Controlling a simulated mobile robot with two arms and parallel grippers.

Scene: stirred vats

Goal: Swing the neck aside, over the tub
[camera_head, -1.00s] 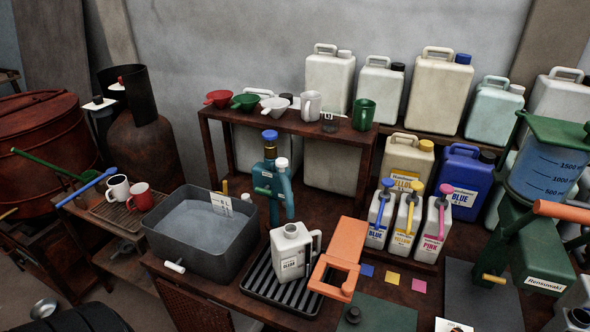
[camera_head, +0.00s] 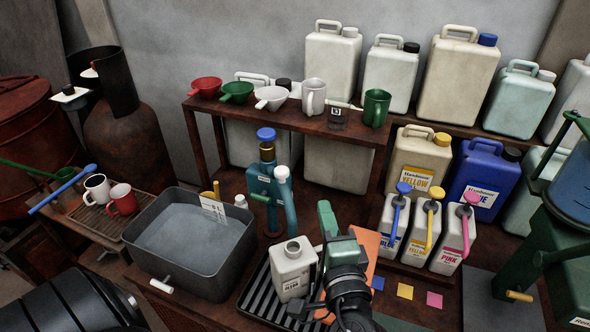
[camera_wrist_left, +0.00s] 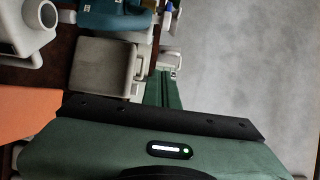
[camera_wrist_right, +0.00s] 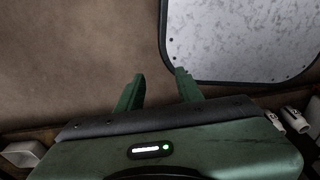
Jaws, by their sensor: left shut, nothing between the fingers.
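A teal dispenser (camera_head: 264,185) with a blue cap stands upright behind the drip tray. Its bent neck (camera_head: 284,198), with a white cap on top, comes down at its right side, and a small green lever sticks out to the left. The grey tub (camera_head: 224,273) of pale liquid stands left of it. My left gripper (camera_head: 326,213) is shut and empty, right of the neck and apart from it. It also shows in the left wrist view (camera_wrist_left: 163,75), where part of the teal body is at the top. My right gripper (camera_wrist_right: 157,84) is open and empty, and outside the head view.
A white jug (camera_head: 293,271) stands on the ribbed black drip tray (camera_head: 255,306), just left of my left wrist. Labelled jugs with pumps (camera_head: 425,227) stand to the right. A rusty shelf (camera_head: 300,118) holds funnels and mugs behind.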

